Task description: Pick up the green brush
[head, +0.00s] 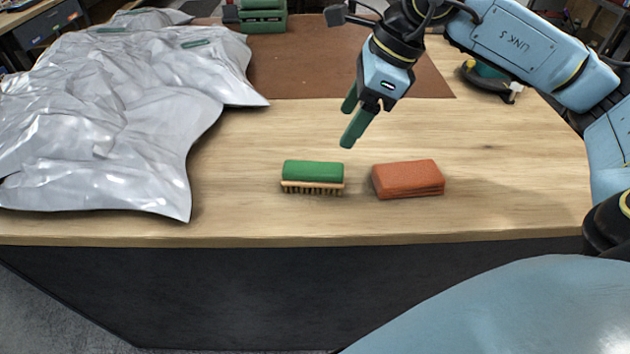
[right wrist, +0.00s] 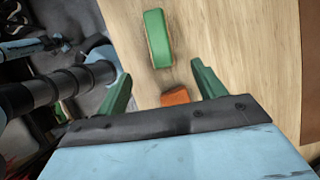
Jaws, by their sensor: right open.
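The green brush (head: 313,172) lies on the wooden table near its front edge, bristles down. In the right wrist view the brush (right wrist: 157,38) lies beyond the fingertips, near the top of the picture. My right gripper (head: 352,120) is above the table, behind and a little right of the brush. Its green fingers are apart with nothing between them, and they also show in the right wrist view (right wrist: 160,82). My left gripper is not in view.
An orange-red block (head: 408,179) lies just right of the brush with a small gap. A crumpled silver sheet (head: 110,120) covers the table's left side.

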